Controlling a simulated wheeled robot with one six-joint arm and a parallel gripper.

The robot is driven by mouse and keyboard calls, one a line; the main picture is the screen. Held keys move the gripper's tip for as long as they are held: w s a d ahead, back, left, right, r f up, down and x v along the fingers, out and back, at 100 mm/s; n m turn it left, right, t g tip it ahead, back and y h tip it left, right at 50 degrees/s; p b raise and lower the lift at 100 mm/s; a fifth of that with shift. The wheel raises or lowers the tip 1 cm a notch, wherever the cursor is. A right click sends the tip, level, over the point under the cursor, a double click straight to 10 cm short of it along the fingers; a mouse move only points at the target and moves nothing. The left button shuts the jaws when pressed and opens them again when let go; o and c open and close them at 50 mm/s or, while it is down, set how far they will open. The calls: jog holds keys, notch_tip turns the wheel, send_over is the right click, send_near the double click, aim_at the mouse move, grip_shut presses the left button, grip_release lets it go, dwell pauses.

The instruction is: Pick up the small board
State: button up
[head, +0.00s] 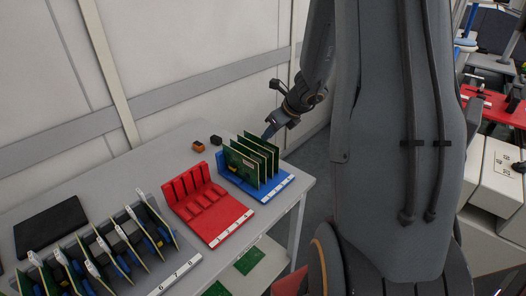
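Several green boards (243,163) stand upright side by side in a blue rack (268,195) near the right end of the table. Larger-looking boards (135,240) stand in a grey rack at the left front. I cannot tell for sure which board the task calls small. My gripper (267,133) points down at the back of the blue rack, close behind the upright boards. Its tips are small and partly hidden, so I cannot tell whether it touches a board or how wide it is.
A red rack (213,212) with empty slots stands left of the blue one. A black flat box (50,226), an orange block (198,146) and a dark block (216,140) lie on the table (135,159). Green boards (249,260) lie on a lower shelf. A wall runs behind.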

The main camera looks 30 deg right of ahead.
aim_at(267, 143)
jog(key=a+f, duration=0.1)
jog(key=s+f, duration=0.1)
jog(key=shift+a+f, duration=0.35)
jog(key=w+f, duration=0.5)
jog(key=shift+a+p, duration=0.1)
jog(key=shift+p, duration=0.2)
jog(key=shift+s+r, duration=0.3)
jog(key=shift+w, duration=0.1)
jog(key=shift+r, duration=0.2)
grip_shut()
jog(key=shift+s+r, duration=0.15)
jog(key=shift+s, duration=0.1)
jog(key=shift+r, duration=0.1)
notch_tip(267, 143, up, 18)
jog(key=p, duration=0.1)
